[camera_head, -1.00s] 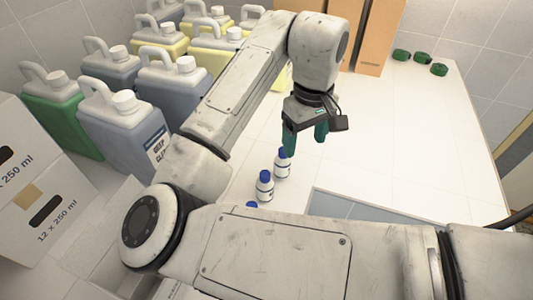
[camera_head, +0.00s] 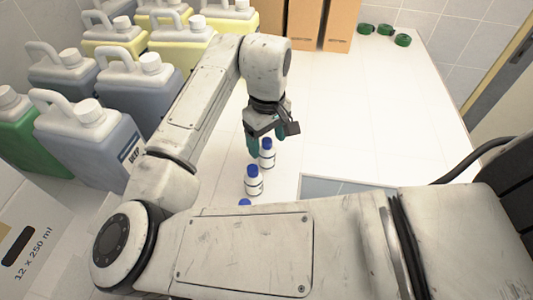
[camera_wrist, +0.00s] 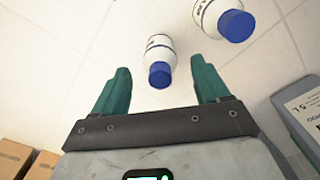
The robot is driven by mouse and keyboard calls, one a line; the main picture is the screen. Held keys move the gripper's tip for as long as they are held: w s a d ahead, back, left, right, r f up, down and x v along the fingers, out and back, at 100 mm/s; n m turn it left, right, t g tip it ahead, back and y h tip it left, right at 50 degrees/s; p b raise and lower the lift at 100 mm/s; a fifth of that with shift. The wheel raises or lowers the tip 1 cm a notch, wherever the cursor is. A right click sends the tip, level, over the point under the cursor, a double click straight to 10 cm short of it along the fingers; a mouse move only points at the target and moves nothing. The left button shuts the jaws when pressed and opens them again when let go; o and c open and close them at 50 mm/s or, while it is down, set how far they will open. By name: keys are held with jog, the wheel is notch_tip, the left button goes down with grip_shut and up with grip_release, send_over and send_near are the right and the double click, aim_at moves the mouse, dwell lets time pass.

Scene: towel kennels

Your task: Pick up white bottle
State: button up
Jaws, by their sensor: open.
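Three white bottles with blue caps stand in a row on the white surface. The far white bottle (camera_head: 267,156) is right by my gripper (camera_head: 266,143). The middle white bottle (camera_head: 253,184) is nearer me, and only the cap of the near bottle (camera_head: 245,202) shows above my arm. In the wrist view, my green-fingered gripper (camera_wrist: 160,66) is open. One bottle (camera_wrist: 159,50) lies in line with the gap between the fingers, touching neither visibly. A second bottle (camera_wrist: 222,18) is outside the gap, beyond the right finger.
Large grey, yellow and green jugs (camera_head: 120,140) crowd the left. A carton (camera_head: 30,235) sits at lower left. Tall orange-brown boxes (camera_head: 308,22) stand at the back, with green rolls (camera_head: 385,30) to their right. A grey-blue panel (camera_head: 340,188) lies right of the bottles. The right surface is clear.

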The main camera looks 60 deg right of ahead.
aim_at(267, 149)
jog(key=shift+f+b, duration=1.95)
jog(key=shift+b, duration=0.1)
jog(key=shift+r, duration=0.1)
jog(key=shift+c, duration=0.2)
jog(key=c, duration=1.2)
jog(key=shift+o, duration=0.2)
jog(key=shift+r+p, duration=0.15)
jog(key=shift+p, duration=0.15)
